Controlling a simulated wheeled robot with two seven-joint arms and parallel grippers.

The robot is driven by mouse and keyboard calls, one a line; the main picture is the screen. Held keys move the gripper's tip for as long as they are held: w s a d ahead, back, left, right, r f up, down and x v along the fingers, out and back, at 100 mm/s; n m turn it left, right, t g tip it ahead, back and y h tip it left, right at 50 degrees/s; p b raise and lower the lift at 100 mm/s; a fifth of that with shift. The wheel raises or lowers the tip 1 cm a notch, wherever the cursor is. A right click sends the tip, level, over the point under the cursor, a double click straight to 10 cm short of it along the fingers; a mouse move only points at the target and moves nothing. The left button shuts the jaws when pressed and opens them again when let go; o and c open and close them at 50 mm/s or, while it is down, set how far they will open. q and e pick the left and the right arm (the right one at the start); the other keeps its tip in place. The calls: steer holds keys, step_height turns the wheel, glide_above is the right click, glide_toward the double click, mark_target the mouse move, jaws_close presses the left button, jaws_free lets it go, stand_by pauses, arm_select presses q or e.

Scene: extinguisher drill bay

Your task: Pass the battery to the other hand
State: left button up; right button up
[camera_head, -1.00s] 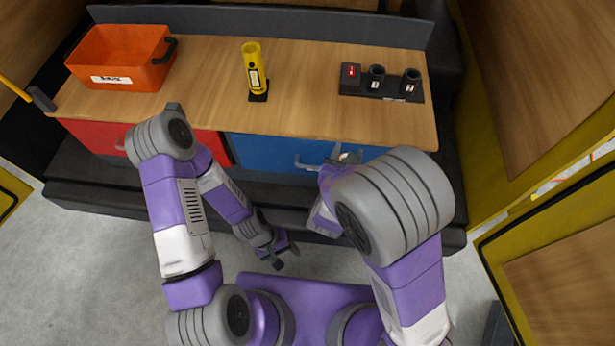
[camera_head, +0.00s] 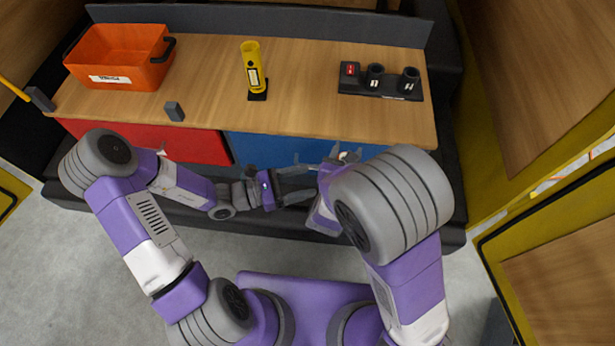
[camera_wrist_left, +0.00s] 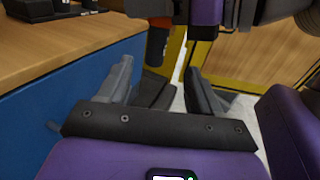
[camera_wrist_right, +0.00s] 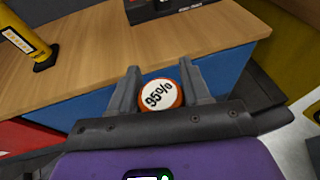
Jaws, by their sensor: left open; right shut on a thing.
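The battery (camera_wrist_right: 160,94) shows in the right wrist view as a round white end marked 95% with an orange rim, between the fingers of my right gripper (camera_wrist_right: 160,76). My right gripper is shut on it. In the left wrist view the battery (camera_wrist_left: 157,46) hangs down as a dark cylinder with an orange top. My left gripper (camera_head: 312,183) is open and empty, beside and slightly below the right gripper (camera_head: 345,156) in the head view. Its fingers point toward the battery, which appears in the gap between and beyond the fingertips; contact is not visible.
Both grippers are in front of the blue drawer (camera_head: 290,150) of the workbench (camera_head: 310,115). On the bench are an orange bin (camera_head: 125,75), a small grey block (camera_head: 174,111), a yellow cylinder (camera_head: 251,62) on a black base and a black holder (camera_head: 385,92) with cups.

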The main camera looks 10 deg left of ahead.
arm_select(q)
steer(key=x, duration=1.2)
steer(key=shift+w+a+r, duration=0.1)
steer(key=c, duration=1)
steer(key=shift+c, duration=0.5)
arm_select(e)
steer(key=o, duration=1.2)
steer(key=shift+r, duration=0.1)
